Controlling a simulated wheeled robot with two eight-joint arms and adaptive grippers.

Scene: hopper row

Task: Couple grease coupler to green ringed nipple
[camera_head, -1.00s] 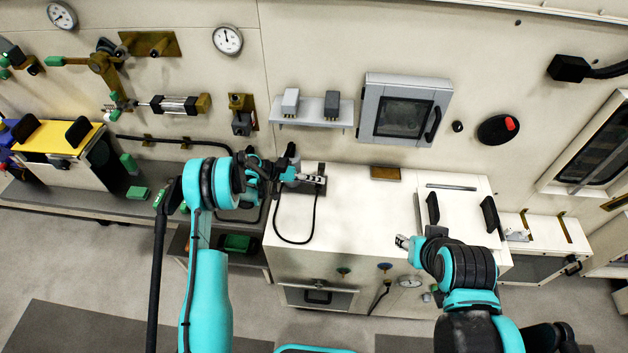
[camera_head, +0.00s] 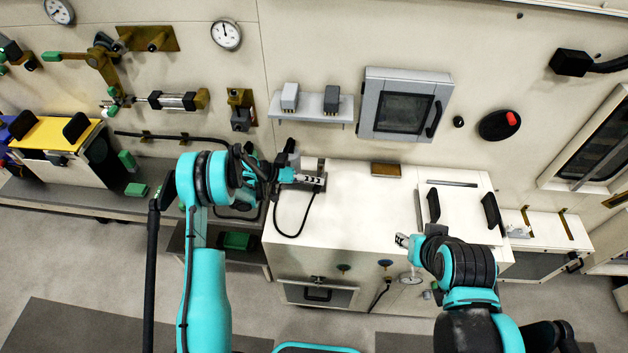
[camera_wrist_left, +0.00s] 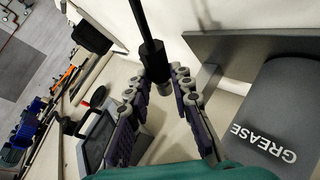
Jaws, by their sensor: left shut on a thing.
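My left gripper (camera_head: 308,180) is above the left part of the white cabinet top (camera_head: 350,210). In the left wrist view its fingers (camera_wrist_left: 160,88) are shut on the black grease coupler (camera_wrist_left: 153,60), whose hose runs up out of the picture. In the head view the coupler is mostly hidden by the gripper, and a black hose (camera_head: 278,226) loops below it. The green ringed nipple (camera_head: 343,267) is on the cabinet front, below and right of the left gripper and apart from it. My right gripper (camera_head: 402,240) is over the cabinet's front edge; its jaw opening is unclear.
A blue ringed nipple (camera_head: 385,263) is just right of the green one, with a small gauge (camera_head: 410,278) beyond. In the left wrist view a grey body marked GREASE (camera_wrist_left: 285,110) is close at right. A lid with black handles (camera_head: 462,210) covers the cabinet's right side.

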